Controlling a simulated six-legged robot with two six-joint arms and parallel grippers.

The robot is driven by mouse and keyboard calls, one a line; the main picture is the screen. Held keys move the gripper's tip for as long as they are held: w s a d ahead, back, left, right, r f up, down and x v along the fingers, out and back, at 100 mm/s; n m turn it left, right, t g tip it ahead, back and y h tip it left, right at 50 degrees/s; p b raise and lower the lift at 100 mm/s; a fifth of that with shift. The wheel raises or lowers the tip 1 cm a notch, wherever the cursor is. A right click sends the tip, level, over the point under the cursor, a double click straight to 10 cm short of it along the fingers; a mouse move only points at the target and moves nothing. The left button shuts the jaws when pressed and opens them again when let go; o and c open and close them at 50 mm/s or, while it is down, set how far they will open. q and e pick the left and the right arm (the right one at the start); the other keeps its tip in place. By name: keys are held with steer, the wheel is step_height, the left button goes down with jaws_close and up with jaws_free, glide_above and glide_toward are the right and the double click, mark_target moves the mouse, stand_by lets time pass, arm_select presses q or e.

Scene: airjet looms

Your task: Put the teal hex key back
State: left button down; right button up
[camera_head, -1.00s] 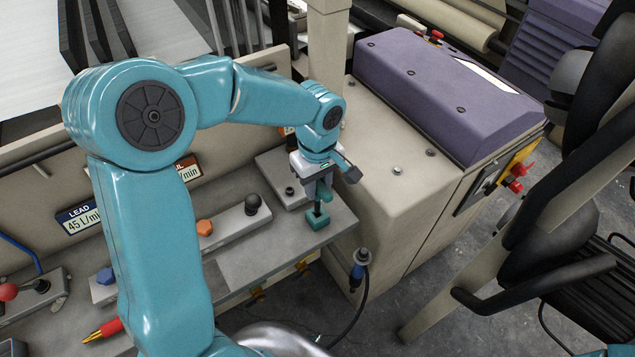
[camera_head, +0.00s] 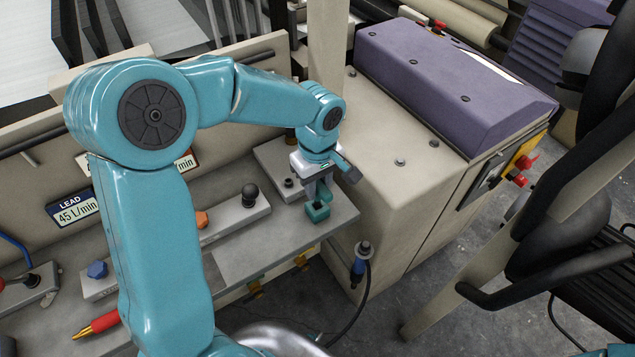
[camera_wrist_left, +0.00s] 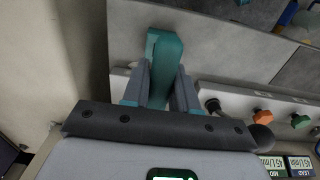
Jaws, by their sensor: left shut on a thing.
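My left gripper (camera_head: 320,188) points down at the right end of the grey shelf, shut on the teal hex key (camera_wrist_left: 165,80). In the left wrist view the teal piece stands between the two fingers. A small teal block (camera_head: 317,213) with a dark opening in its top sits near the shelf's front edge, directly below the fingers. The key's shaft is hidden now, and I cannot tell how deep it sits in the block. My right gripper is out of view.
The grey shelf (camera_head: 255,252) carries a bar with an orange hex knob (camera_head: 202,219) and a black ball knob (camera_head: 250,195). A beige cabinet with a purple cover (camera_head: 450,90) stands close on the right. A blue connector with a cable (camera_head: 359,268) hangs below.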

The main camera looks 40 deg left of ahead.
arm_select(q)
steer(key=shift+f+b, duration=0.35)
steer(key=shift+f, duration=0.25)
jaws_free()
steer(key=shift+r, duration=0.15)
stand_by(0.4)
steer(key=shift+r+p, duration=3.6)
steer(key=shift+r, duration=1.3)
